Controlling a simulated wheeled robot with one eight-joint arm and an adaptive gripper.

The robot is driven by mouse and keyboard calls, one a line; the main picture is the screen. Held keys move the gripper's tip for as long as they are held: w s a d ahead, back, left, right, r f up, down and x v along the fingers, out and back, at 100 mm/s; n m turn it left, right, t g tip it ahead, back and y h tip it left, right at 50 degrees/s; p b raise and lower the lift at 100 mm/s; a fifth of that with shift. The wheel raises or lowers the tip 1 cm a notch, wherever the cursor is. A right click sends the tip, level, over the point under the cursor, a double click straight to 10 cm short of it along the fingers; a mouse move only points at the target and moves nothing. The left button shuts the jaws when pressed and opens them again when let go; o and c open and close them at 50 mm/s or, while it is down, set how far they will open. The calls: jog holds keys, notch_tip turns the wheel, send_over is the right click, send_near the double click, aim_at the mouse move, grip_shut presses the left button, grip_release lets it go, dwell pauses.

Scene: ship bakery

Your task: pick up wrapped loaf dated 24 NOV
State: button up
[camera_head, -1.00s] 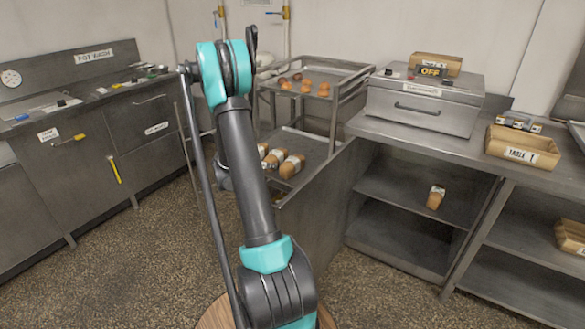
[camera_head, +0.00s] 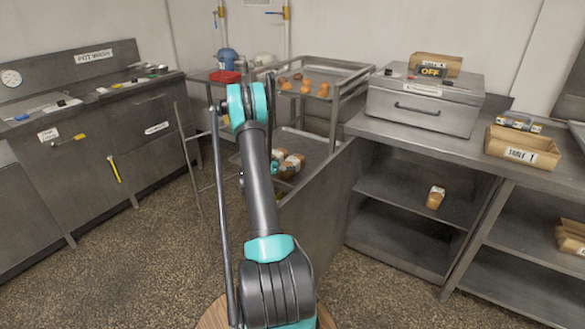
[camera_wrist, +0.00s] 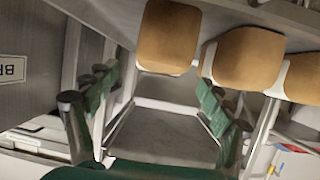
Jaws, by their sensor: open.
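Wrapped brown loaves with white bands sit on the lower shelf (camera_head: 316,150) of a metal rack; one loaf (camera_head: 292,163) shows right of my arm in the head view. In the wrist view there are three loaves in a row: one at the top middle (camera_wrist: 168,38), one to its right (camera_wrist: 243,57), and one at the right edge (camera_wrist: 303,78). I cannot read a date on any. My gripper (camera_wrist: 158,88) is open and empty, its green fingers spread below the top-middle loaf in that view. In the head view my arm hides most of the gripper.
The rack's upper shelf (camera_head: 345,72) holds several buns (camera_head: 305,87) above the loaves. Another loaf (camera_head: 435,197) stands alone on a shelf under the right counter. A crate marked TABLE 1 (camera_head: 522,153) is on that counter. The floor at left is clear.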

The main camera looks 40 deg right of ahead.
aim_at(293, 162)
jog(key=shift+x, duration=3.75)
jog(key=c, duration=1.3)
jog(key=shift+c, duration=0.5)
